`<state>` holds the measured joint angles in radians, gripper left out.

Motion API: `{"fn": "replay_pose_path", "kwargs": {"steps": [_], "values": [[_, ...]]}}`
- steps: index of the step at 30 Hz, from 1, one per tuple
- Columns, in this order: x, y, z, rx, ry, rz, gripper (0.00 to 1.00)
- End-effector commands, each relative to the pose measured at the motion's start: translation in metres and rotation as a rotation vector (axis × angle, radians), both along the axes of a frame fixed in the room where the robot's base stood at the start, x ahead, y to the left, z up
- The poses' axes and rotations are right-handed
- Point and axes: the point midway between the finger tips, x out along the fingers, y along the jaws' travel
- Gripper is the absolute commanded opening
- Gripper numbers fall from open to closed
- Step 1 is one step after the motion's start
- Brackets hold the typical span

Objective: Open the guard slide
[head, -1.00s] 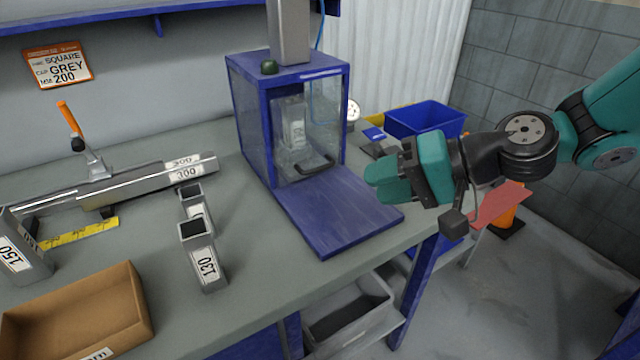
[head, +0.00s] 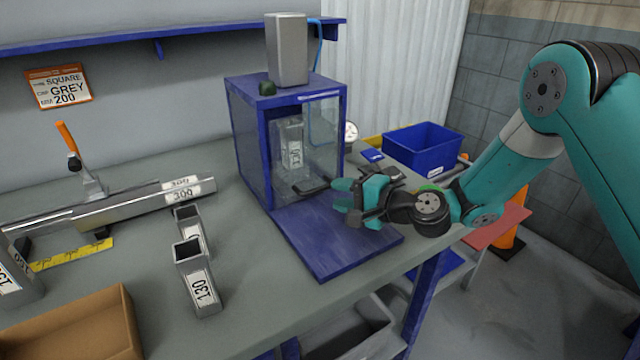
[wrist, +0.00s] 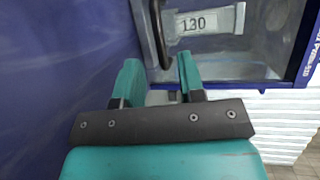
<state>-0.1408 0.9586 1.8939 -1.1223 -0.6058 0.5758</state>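The guard slide (head: 322,150) is a clear panel on the front of a blue box-shaped machine (head: 252,150). It appears down, with its black bar handle (head: 311,187) near the bottom edge. The handle shows as a dark curved bar in the wrist view (wrist: 155,35). My gripper (head: 346,194) is just right of the handle, above the blue front plate (head: 325,240). In the wrist view its two teal fingers (wrist: 157,75) are apart with nothing held, and the handle's near end is just beyond the gap. Contact cannot be told. A grey tube marked 130 (wrist: 200,22) stands behind the panel.
Two grey square tubes (head: 198,280) stand on the bench left of the plate. A cardboard box (head: 75,325) and a long tube on a rest (head: 140,205) are further left. A blue bin (head: 422,150) stands behind my arm, on the right.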

Motion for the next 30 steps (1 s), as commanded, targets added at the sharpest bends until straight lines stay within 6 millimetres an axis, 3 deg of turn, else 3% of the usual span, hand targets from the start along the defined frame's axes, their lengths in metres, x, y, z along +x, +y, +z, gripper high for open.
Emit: {"fn": "replay_pose_path", "kwargs": {"steps": [3, 9, 21, 22, 27, 30], "values": [[0.013, 0.022, -0.002, -0.001, -0.002, 0.004, 0.36], [0.027, 0.044, -0.009, -0.001, 0.0, 0.002, 0.36], [0.033, 0.05, -0.011, -0.001, 0.001, 0.0, 0.36], [0.033, 0.05, -0.011, -0.001, 0.0, 0.0, 0.34], [0.033, 0.05, -0.011, -0.001, 0.0, 0.0, 0.0], [0.033, 0.05, -0.011, -0.001, 0.001, 0.0, 0.0]]}}
